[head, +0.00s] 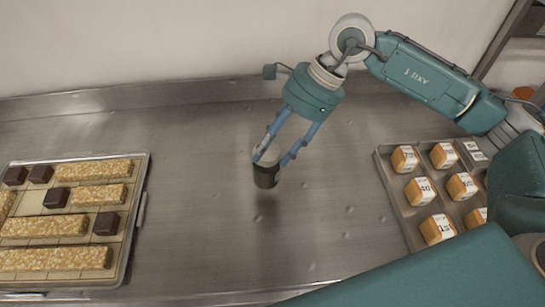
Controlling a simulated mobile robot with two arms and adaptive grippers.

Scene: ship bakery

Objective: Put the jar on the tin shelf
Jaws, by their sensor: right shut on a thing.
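My right gripper (274,155) reaches in from the right over the steel counter. Its blue fingers are shut on a small dark cylindrical jar (266,177) with a lighter top. The jar is close to upright, near the middle of the counter. A faint dark patch shows below it, and I cannot tell for sure whether its base touches the counter. My left gripper is not in view. I cannot make out a tin shelf for certain; part of a metal rack (507,40) shows at the top right corner.
A tray (137,205) with oat bars and dark brown blocks lies at the left. A metal tray (398,208) with several labelled small loaves is at the right. The steel counter (215,215) between them is clear. A pale wall stands behind.

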